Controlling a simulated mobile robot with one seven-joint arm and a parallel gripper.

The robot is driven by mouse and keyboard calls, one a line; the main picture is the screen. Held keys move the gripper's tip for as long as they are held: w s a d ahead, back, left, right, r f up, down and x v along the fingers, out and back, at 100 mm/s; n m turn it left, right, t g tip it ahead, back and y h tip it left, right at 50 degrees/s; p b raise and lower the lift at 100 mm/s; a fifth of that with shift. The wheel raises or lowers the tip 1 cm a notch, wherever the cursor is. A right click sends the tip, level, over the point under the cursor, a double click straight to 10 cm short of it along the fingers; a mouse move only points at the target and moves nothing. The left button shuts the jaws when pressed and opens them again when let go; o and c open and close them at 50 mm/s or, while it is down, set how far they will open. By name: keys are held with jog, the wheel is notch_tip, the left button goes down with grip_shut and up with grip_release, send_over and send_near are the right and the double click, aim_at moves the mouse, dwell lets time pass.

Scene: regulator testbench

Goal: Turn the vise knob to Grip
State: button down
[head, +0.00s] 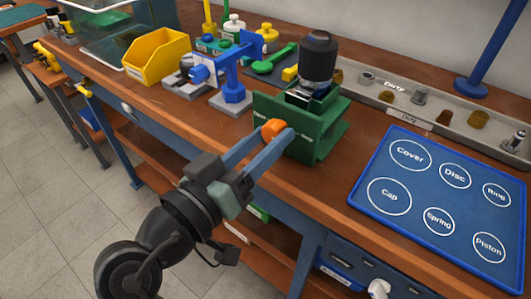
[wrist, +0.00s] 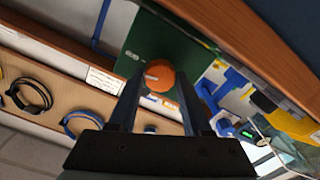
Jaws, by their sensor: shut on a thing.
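The vise is a green block-shaped fixture (head: 322,139) on the wooden bench, and its green front face also shows in the wrist view (wrist: 150,45). An orange vise knob (head: 273,129) sits on its front face. In the wrist view the knob (wrist: 159,75) lies between my finger ends, with a small pale mark on it. My gripper (head: 266,138) is shut on the knob, one finger on each side. A black and silver regulator part (head: 318,58) stands upright in the vise. The markings around the knob are too small to read.
A blue mat (head: 419,228) with labelled circles lies right of the vise. A grey tray marked Dirty (head: 434,112) holds several metal parts behind it. A blue stand (head: 235,95) and a yellow bin (head: 157,54) stand to the left. The bench front edge runs below my gripper.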

jog(key=shift+f+m+b, duration=0.1)
jog(key=shift+m+b, duration=0.95)
jog(key=shift+m, duration=0.25)
jog(key=shift+c, duration=1.7)
grip_release()
jog(key=v, duration=1.3)
jog(key=shift+p, duration=0.4)
